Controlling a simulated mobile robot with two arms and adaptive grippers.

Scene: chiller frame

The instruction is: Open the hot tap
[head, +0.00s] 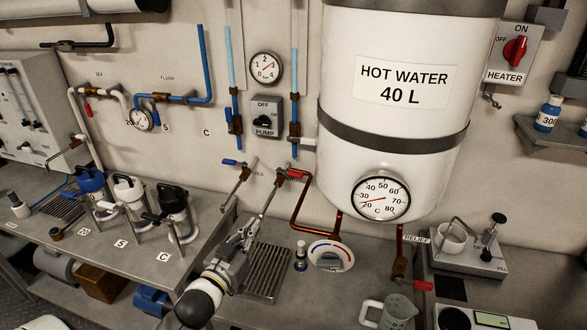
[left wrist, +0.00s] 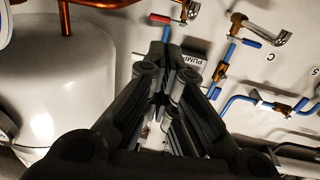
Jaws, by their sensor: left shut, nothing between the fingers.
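The red lever also shows at the top of the left wrist view (left wrist: 160,19), pointing sideways. My left gripper (head: 254,226) is shut and empty, in front of and below the lever, near the spout's lower end in the picture. In the left wrist view its fingertips (left wrist: 166,38) appear just below the lever; I cannot tell whether they touch anything. My right gripper is not in view.
The cold tap's blue lever (head: 231,162) is left of the hot tap. The white hot water tank (head: 395,120) hangs to the right. A drain grate (head: 266,275), a round dial (head: 329,256) and a jug (head: 390,313) are on the counter. Kettle-like pots (head: 130,190) stand left.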

